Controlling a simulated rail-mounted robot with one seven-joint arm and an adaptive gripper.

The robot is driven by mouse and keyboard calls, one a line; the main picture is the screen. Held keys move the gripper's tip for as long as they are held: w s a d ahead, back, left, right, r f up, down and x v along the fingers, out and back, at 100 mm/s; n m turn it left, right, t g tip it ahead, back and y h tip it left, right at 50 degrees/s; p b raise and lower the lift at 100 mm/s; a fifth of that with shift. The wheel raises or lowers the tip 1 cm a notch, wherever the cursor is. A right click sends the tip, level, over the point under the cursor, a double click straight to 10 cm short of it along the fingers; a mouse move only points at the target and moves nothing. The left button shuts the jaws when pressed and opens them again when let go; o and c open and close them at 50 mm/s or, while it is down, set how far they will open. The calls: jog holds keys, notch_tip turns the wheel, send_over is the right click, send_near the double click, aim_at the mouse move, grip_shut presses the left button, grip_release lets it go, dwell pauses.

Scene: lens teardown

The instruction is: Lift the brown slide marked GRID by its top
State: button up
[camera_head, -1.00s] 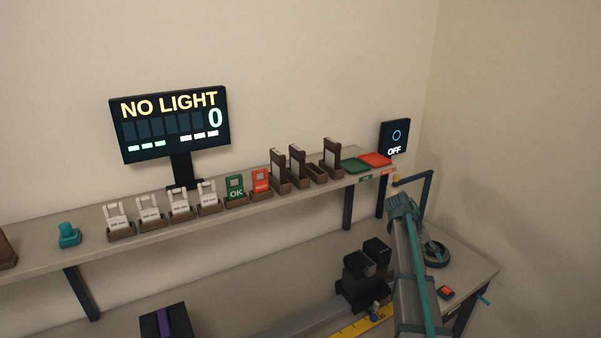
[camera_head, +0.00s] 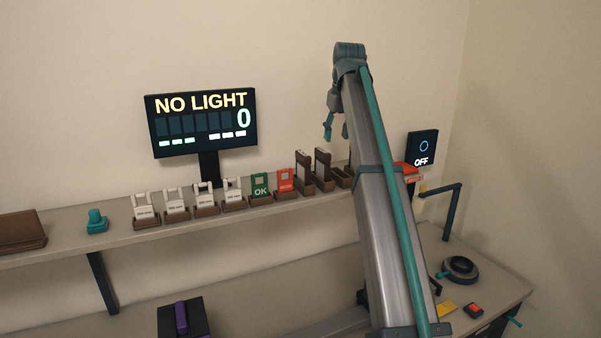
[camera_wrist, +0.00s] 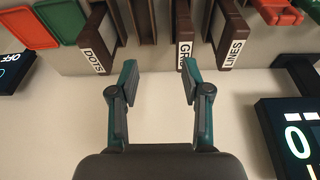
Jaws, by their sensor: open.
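The brown slide marked GRID (camera_wrist: 183,22) stands upright in the wrist view; my right-hand finger partly covers its label. By the order of the row, it is the second tall brown slide (camera_head: 322,165) in the head view. My gripper (camera_wrist: 158,70) is open and empty, its fingers pointing towards the row. The GRID slide lines up with the right-hand finger, not the middle of the gap. In the head view my gripper (camera_head: 336,132) hangs above the shelf, just right of the slide. I cannot tell whether the finger touches it.
The slide marked LINES (camera_wrist: 232,45) stands close to the right of GRID. The slide marked DOTS (camera_wrist: 97,52) stands to the left, with an empty brown holder (camera_wrist: 143,22) between. Red and green trays lie beyond DOTS.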

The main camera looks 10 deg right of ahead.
aim_at(321, 161)
jog(key=shift+a+r, duration=0.15)
jog(key=shift+a, duration=0.8)
jog(key=shift+a+f+n+y, duration=0.2)
jog(key=shift+a+n+y, duration=0.1)
jog(key=shift+a, duration=0.05)
jog(key=p+x, duration=0.1)
jog(key=x, duration=0.4)
jog(key=shift+d, duration=0.1)
jog(key=p+x, duration=0.1)
jog(key=x, duration=0.1)
jog(key=p+x, duration=0.1)
jog(key=x, duration=0.1)
jog(key=shift+s+a+p, duration=0.1)
jog(key=shift+a+p, duration=0.2)
jog(key=shift+a, duration=0.05)
jog(key=shift+f, duration=0.6)
grip_shut()
